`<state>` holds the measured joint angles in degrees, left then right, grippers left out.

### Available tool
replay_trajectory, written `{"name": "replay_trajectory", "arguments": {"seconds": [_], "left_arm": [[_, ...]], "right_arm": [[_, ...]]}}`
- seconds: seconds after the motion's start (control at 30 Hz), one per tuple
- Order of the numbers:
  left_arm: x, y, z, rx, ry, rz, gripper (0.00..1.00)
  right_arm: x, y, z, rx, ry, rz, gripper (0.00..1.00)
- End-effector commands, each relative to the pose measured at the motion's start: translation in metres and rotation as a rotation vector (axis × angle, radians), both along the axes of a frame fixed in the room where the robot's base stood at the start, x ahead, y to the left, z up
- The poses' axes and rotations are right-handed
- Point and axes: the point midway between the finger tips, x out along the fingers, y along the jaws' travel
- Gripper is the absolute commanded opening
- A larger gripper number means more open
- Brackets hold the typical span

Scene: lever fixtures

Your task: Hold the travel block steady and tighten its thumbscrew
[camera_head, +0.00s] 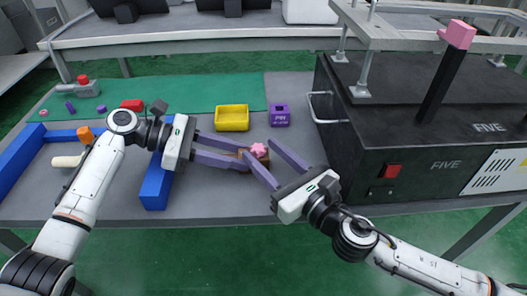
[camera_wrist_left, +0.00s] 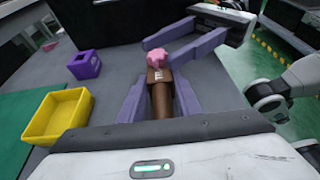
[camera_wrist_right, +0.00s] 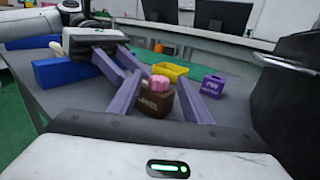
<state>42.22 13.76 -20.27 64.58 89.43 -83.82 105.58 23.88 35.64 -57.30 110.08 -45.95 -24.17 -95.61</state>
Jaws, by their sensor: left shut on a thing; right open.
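The travel block is a brown block with white lettering (camera_wrist_right: 155,104), standing on the grey table; it also shows in the left wrist view (camera_wrist_left: 161,96). Its pink thumbscrew (camera_head: 259,150) sits on top and shows in the right wrist view (camera_wrist_right: 158,84). My left gripper (camera_head: 241,158) is shut on the block from the left, its purple fingers on either side. My right gripper (camera_head: 257,147) is open, coming from the lower right, with its fingers apart on either side of the thumbscrew. I cannot tell whether either finger touches it. The fingers partly hide the block in the head view.
A yellow bin (camera_head: 232,118) and a purple box (camera_head: 280,116) stand behind the block. A black machine (camera_head: 400,130) with a handle stands close on the right. Blue bars (camera_head: 156,188) and small parts lie to the left, partly on a green mat (camera_head: 190,90).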

Motion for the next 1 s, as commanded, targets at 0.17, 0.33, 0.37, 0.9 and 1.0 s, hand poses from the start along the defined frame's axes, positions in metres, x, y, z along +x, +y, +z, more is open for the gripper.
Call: {"name": "replay_trajectory", "arguments": {"seconds": [0.17, 0.33, 0.37, 0.9, 1.0], "left_arm": [[0.0002, 0.0004, -0.0007, 0.002, 0.000, 0.001, 0.04], [0.0002, 0.0004, -0.0007, 0.002, 0.000, 0.001, 0.04], [0.0002, 0.0004, -0.0007, 0.002, 0.000, 0.001, 0.04], [0.0002, 0.0004, -0.0007, 0.001, 0.001, 0.001, 0.04], [0.0002, 0.0004, -0.0007, 0.001, 0.001, 0.001, 0.04]], "right_arm": [[0.0080, 0.0053, 0.0004, 0.000, -0.001, 0.000, 0.44], [0.0083, 0.0055, 0.0003, -0.001, -0.001, 0.000, 0.44], [0.0083, 0.0056, 0.0003, -0.001, -0.001, 0.000, 0.44], [0.0075, 0.0070, 0.0002, 0.002, 0.000, -0.023, 0.03], [0.0068, 0.0087, 0.0002, 0.004, 0.000, -0.059, 0.03]]}}
